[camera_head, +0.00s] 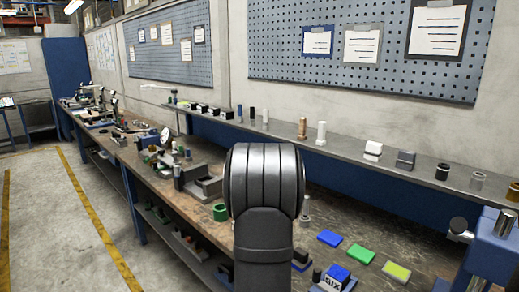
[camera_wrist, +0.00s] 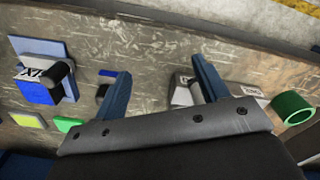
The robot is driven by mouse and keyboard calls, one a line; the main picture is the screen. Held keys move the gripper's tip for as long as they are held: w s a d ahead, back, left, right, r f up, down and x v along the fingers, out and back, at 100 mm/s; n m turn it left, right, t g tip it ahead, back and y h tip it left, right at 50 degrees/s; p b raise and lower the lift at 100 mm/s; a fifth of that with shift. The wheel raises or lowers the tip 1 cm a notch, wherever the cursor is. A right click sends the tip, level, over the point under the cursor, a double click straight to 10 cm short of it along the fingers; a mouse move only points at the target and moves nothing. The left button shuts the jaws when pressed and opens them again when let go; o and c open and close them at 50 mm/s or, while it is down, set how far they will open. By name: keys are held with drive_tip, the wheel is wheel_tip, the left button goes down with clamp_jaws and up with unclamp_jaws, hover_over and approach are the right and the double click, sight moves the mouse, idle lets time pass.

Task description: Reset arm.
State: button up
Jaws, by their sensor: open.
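My gripper (camera_wrist: 160,67) shows in the wrist view as two blue fingers spread apart, with only bare worktop between their tips. In the head view my dark arm stands upright in the middle and the gripper itself is hidden. The worn workbench (camera_head: 320,215) lies below, and its top also fills the wrist view (camera_wrist: 150,35). A white-and-blue block with lettering (camera_head: 335,280) lies right of my arm; it shows at the left of the wrist view (camera_wrist: 38,88). A green ring or cup (camera_head: 220,212) is left of my arm, and at the right of the wrist view (camera_wrist: 293,108).
Blue (camera_head: 331,238), green (camera_head: 361,254) and yellow-green (camera_head: 396,271) flat pieces lie on the bench. A grey fixture (camera_head: 207,187) stands left of my arm. A raised shelf (camera_head: 345,155) with several small parts runs behind. A blue-grey device (camera_head: 490,250) is at the right edge.

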drive_tip(key=s+d+r, duration=0.1)
drive_tip(key=d, duration=0.5)
drive_tip(key=s+d+r, duration=0.1)
drive_tip(key=d+r, duration=0.1)
drive_tip(key=d, duration=0.5)
drive_tip(key=shift+s+r, duration=0.2)
drive_tip(key=shift+s, duration=0.05)
drive_tip(key=shift+a, duration=0.2)
drive_tip(key=w+a+f, duration=0.1)
drive_tip(key=a+f, duration=0.1)
drive_tip(key=a, duration=0.5)
drive_tip(key=w+a+f, duration=0.2)
drive_tip(key=a, duration=0.4)
drive_tip(key=shift+m, duration=0.5)
drive_tip(key=d, duration=0.1)
drive_tip(key=d+r, duration=0.1)
drive_tip(key=d, duration=0.1)
drive_tip(key=s+d, duration=0.1)
drive_tip(key=shift+d+r, duration=0.25)
drive_tip(key=shift+a, duration=0.1)
